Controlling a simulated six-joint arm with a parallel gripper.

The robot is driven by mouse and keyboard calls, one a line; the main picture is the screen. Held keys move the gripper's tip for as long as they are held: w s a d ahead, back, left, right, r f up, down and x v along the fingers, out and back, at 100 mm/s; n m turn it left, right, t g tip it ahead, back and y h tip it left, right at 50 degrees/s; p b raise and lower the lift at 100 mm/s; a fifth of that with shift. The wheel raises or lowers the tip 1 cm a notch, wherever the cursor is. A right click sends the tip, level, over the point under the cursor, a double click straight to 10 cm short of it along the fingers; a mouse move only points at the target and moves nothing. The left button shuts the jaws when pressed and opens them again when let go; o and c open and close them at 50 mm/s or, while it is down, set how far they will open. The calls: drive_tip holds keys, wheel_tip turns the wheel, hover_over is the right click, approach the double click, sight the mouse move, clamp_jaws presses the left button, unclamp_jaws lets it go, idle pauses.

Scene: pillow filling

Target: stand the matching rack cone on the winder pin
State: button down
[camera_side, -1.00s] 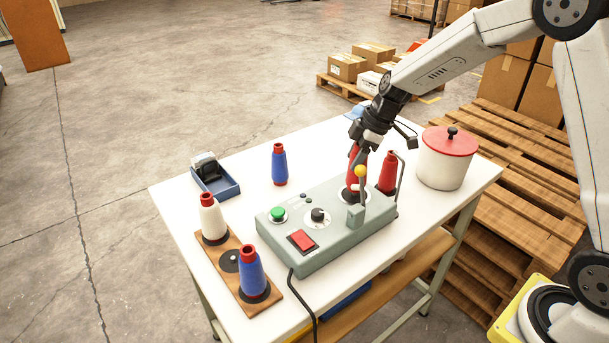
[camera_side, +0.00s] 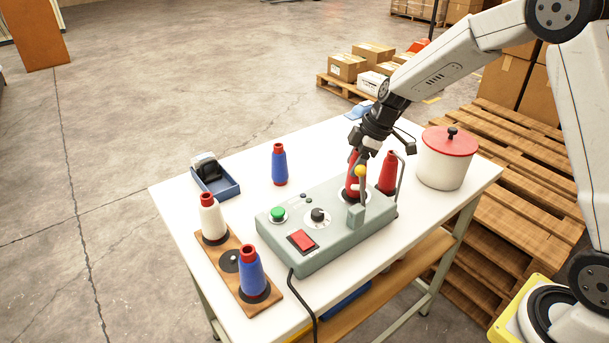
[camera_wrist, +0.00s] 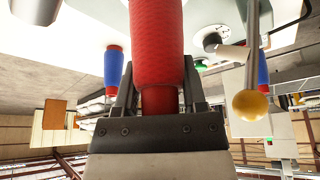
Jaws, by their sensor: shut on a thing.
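My gripper (camera_side: 359,151) is shut on the neck of a red cone (camera_side: 351,186), which also shows in the wrist view (camera_wrist: 157,42). The cone is upright at the dark round seat on the grey-green winder (camera_side: 290,252). The pin is hidden, and I cannot tell whether the cone's base rests fully on the seat. A second red cone (camera_side: 387,174) stands just right, behind the winder's bent metal rod. The wooden rack (camera_side: 222,272) holds a white cone (camera_side: 212,218) and a blue cone (camera_side: 251,273), with an empty dark seat (camera_side: 229,260) between them.
A yellow-knobbed lever (camera_side: 361,171) stands close in front of the held cone; its knob shows in the wrist view (camera_wrist: 250,105). Another blue cone (camera_side: 279,166) stands behind the winder.

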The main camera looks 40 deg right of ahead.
drive_tip(key=shift+f, duration=0.15)
idle(0.4)
drive_tip(key=shift+c, duration=0.3)
unclamp_jaws()
drive_tip(key=shift+r, duration=5)
